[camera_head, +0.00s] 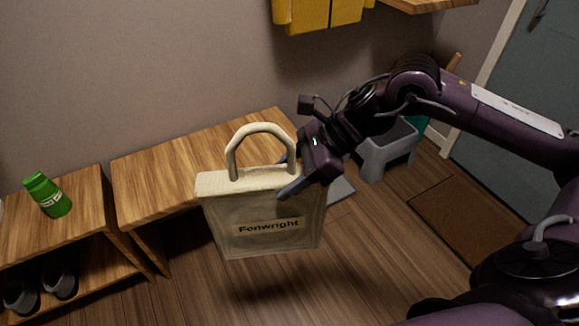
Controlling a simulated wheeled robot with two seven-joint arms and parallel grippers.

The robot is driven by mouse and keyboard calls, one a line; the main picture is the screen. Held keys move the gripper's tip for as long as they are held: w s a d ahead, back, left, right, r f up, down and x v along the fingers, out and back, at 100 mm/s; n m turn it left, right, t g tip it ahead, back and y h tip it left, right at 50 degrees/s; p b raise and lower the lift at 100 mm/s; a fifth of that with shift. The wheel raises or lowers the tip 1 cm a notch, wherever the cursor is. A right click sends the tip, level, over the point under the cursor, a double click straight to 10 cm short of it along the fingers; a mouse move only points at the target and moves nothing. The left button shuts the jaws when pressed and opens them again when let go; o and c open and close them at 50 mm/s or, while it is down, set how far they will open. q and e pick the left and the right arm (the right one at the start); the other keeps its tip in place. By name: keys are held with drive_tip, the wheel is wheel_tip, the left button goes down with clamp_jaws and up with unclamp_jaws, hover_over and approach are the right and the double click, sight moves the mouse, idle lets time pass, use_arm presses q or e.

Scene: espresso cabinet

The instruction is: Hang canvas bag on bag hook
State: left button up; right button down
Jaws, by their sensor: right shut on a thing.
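One finger lies across the front of the bag; the other is mostly hidden behind the handle. The bag hook cannot be made out in this view. My left gripper is not in view.
A wooden bench (150,175) stands behind the bag. A green can (48,195) stands on a shoe rack (85,210) at the left. A yellow garment (322,14) hangs on the wall.

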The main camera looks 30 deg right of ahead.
drive_tip(key=f+m+t, duration=0.1)
drive_tip(key=w+f+m+t+h, duration=0.1)
drive_tip(key=m, duration=0.1)
drive_tip(key=f+m+t+h, duration=0.1)
drive_tip(key=m, duration=0.1)
drive_tip(key=shift+w+d+f, duration=0.1)
drive_tip(key=shift+w+f, duration=0.1)
drive_tip(key=shift+w, duration=0.05)
drive_tip(key=shift+w+f+m+t+h, duration=0.1)
drive_tip(key=shift+w+m+t+h, duration=0.4)
drive_tip(key=shift+m+h, duration=0.8)
drive_tip(key=shift+w+f+m+t+h, duration=0.1)
drive_tip(key=shift+w+m+t+h, duration=0.55)
drive_tip(key=shift+m, duration=1.05)
drive_tip(key=shift+w+m+t+h, duration=0.25)
drive_tip(key=shift+m+t+h, duration=0.2)
drive_tip(key=shift+m+h, duration=0.9)
drive_tip(key=shift+r+m, duration=0.1)
drive_tip(key=shift+m, duration=0.25)
